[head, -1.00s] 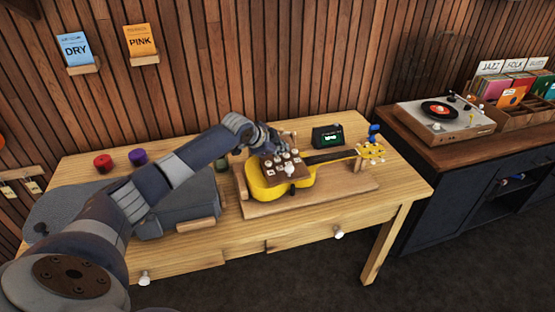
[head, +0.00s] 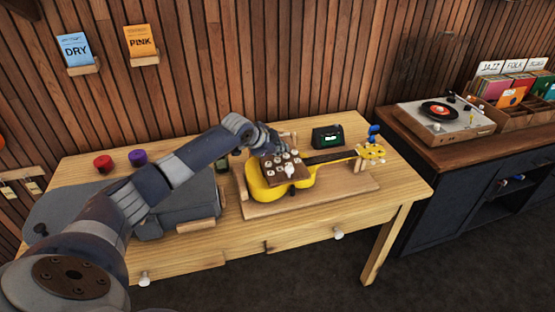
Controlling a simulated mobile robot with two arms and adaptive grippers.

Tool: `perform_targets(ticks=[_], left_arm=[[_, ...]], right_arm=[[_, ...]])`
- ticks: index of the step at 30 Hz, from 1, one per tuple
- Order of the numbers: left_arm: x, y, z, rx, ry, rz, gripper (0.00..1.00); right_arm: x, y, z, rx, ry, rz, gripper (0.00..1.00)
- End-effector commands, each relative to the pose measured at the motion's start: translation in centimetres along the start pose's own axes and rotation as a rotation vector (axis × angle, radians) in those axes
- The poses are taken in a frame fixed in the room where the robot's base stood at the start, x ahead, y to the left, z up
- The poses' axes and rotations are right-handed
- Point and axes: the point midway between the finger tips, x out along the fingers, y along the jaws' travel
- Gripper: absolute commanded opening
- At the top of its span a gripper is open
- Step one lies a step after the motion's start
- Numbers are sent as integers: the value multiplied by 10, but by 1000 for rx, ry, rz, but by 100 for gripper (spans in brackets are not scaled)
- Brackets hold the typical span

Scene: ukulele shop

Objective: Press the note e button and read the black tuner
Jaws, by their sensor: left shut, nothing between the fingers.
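A yellow ukulele (head: 268,192) lies on a wooden board on the table, its neck pointing right. A brown panel with several pale buttons (head: 284,172) sits over its body; the button letters are too small to read. My left gripper (head: 277,153) is shut and empty at the panel's back edge, over or close to the back buttons; I cannot tell if it touches one. A black tuner (head: 327,137) stands behind the neck with a small lit green and white display, too small to read. My right gripper is not in view.
A grey case (head: 180,208) lies left of the ukulele. Red (head: 103,163) and purple (head: 138,157) spools stand at the back left. A blue item (head: 374,131) stands by the headstock. A record player (head: 440,118) is on the dark cabinet at right. The table's front right is clear.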

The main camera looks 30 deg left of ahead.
Motion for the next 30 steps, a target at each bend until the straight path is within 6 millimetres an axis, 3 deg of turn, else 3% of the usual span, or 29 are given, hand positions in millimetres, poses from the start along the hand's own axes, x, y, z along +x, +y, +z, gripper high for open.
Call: perform_targets(ticks=[30], left_arm=[[9, 6, 6, 0, 0, 0, 0]], right_arm=[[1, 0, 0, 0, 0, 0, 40]])
